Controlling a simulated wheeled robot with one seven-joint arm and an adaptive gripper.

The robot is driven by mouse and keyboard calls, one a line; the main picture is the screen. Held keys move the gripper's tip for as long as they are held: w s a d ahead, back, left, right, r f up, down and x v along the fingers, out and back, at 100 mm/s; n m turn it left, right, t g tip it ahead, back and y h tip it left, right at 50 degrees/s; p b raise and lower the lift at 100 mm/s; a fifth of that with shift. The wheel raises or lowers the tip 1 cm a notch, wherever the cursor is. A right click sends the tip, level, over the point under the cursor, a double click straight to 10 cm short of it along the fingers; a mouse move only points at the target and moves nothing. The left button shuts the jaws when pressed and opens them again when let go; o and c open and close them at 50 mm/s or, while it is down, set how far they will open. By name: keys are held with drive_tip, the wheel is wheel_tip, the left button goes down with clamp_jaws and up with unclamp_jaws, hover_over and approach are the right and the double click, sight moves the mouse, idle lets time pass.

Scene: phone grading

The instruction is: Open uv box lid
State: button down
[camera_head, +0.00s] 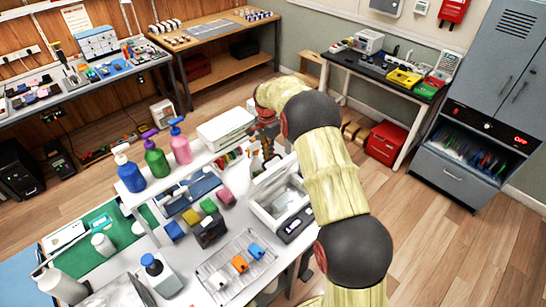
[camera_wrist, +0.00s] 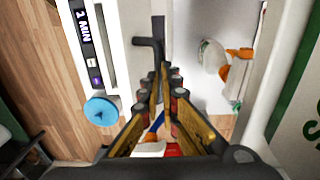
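The UV box (camera_head: 266,213) is a white box at the right end of the white workbench in the camera_head view. A black L-shaped bar (camera_wrist: 157,28), possibly a handle, lies just beyond my fingertips. My gripper (camera_wrist: 163,78) points toward this bar; contact is unclear. Its fingers converge in the picture, with a small gap. In the camera_head view my arm mostly hides it.
A blue round knob or cap (camera_wrist: 101,110) sits beside the panel. A white spray bottle with an orange trigger (camera_wrist: 238,53) is close at right. Pump bottles (camera_head: 155,160) stand on the shelf, and a wire rack (camera_head: 238,268) holds small blocks. Open floor lies right of the bench.

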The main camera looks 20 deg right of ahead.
drive_tip(key=shift+s+a+f, duration=0.1)
drive_tip(key=shift+s+f, duration=0.15)
drive_tip(key=shift+f, duration=0.35)
drive_tip(key=shift+s+f, duration=0.25)
drive_tip(key=shift+f, duration=0.3)
drive_tip(key=c, duration=2.2)
unclamp_jaws()
drive_tip(key=shift+g, duration=0.3)
drive_tip(key=shift+c, duration=0.2)
drive_tip(key=o, duration=0.3)
drive_tip(key=shift+w+f, duration=0.1)
drive_tip(key=shift+w, duration=0.2)
drive_tip(key=shift+r, duration=0.25)
drive_tip(key=shift+w+r, duration=0.15)
drive_tip(key=shift+r, duration=0.25)
drive_tip(key=r, duration=1.1)
drive_tip(key=shift+w+r, duration=0.15)
drive_tip(key=shift+w, duration=0.25)
drive_tip(key=shift+c, duration=0.3)
